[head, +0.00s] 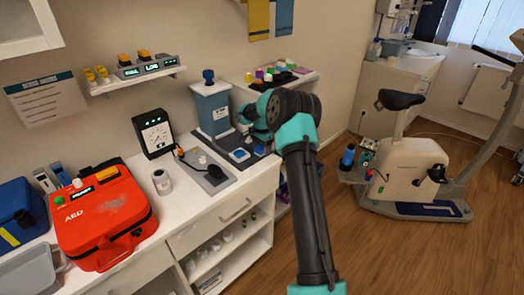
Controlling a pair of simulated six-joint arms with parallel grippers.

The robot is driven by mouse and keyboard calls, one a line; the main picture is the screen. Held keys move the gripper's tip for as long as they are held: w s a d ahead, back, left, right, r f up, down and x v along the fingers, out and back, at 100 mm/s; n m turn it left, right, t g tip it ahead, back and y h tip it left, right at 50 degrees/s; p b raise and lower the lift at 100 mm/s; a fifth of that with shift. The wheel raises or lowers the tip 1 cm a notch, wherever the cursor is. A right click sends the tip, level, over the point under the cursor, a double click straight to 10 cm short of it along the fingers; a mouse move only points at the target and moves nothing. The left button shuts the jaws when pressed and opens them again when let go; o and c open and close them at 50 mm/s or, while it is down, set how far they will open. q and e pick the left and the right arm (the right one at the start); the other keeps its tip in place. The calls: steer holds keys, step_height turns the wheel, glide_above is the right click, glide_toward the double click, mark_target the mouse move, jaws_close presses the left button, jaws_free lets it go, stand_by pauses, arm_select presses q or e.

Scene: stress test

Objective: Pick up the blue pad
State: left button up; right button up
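A small blue pad (240,155) lies on a dark base plate in front of a blue-grey upright device (212,108) on the white counter. A second small bluish piece (259,149) lies just right of it, partly under my arm. My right gripper (247,122) is above and behind the pads, beside the upright device, apart from the blue pad. Its fingers are small, dark and partly hidden by my wrist, so their opening is unclear. My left gripper is out of view.
A red AED case (105,215), a blue box (22,218), a white jar (161,182) and a black gauge (153,134) stand on the counter. A grey plate with a cable (205,170) lies left of the pad. An exercise bike (405,165) stands on the right.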

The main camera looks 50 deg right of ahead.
mark_target(262, 146)
steer(key=c, duration=0.6)
steer(key=shift+r, duration=0.1)
steer(key=shift+c, duration=0.2)
steer(key=shift+r, duration=1.75)
steer(key=s+a+r, duration=0.1)
steer(key=s+a, duration=0.9)
steer(key=a, duration=0.2)
steer(key=shift+s+r, duration=0.15)
steer(key=shift+s, duration=0.15)
